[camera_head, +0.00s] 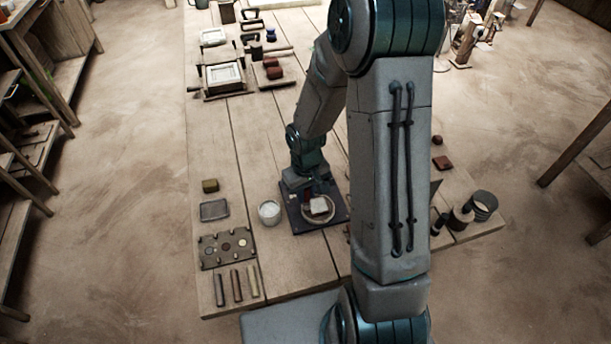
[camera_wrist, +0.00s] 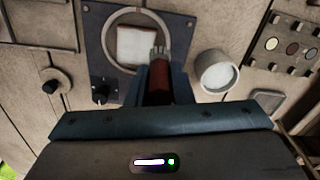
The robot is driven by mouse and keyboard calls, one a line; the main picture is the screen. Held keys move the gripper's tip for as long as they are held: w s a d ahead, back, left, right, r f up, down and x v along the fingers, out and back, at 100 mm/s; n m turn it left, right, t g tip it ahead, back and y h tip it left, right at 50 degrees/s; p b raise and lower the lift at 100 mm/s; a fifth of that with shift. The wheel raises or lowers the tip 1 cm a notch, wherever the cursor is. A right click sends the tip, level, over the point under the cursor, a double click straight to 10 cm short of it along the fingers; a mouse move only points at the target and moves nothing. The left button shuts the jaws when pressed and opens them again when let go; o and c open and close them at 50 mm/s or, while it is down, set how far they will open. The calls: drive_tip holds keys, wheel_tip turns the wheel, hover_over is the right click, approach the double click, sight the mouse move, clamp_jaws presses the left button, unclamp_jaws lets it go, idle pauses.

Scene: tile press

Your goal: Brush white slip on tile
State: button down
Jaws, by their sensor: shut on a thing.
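The tile (camera_head: 319,205) lies on a round plate on a dark square base (camera_head: 340,212). In the wrist view the tile (camera_wrist: 135,45) looks mostly white on top, inside a pale ring (camera_wrist: 108,38). My gripper (camera_wrist: 160,82) is shut on a brush with a red-brown handle (camera_wrist: 158,90) and grey bristles (camera_wrist: 160,53). The bristles are at the tile's right edge in the wrist view; I cannot tell whether they touch it. The cup of white slip (camera_head: 269,212) stands left of the base, and right of the brush in the wrist view (camera_wrist: 217,72).
A board with round samples (camera_head: 226,248), several small bars (camera_head: 236,284) and a grey tray (camera_head: 214,210) lie at the table's near left. Dark cylinders (camera_head: 462,215) lie at the right. A framed press (camera_head: 222,76) stands farther back. The left middle table is clear.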

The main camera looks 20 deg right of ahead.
wheel_tip(320, 180, up, 3)
drive_tip(key=shift+d+r+p, duration=0.1)
drive_tip(key=shift+d+p, duration=0.05)
drive_tip(key=shift+p, duration=0.4)
drive_tip(key=shift+r+p, duration=1.75)
drive_tip(key=shift+r, duration=0.6)
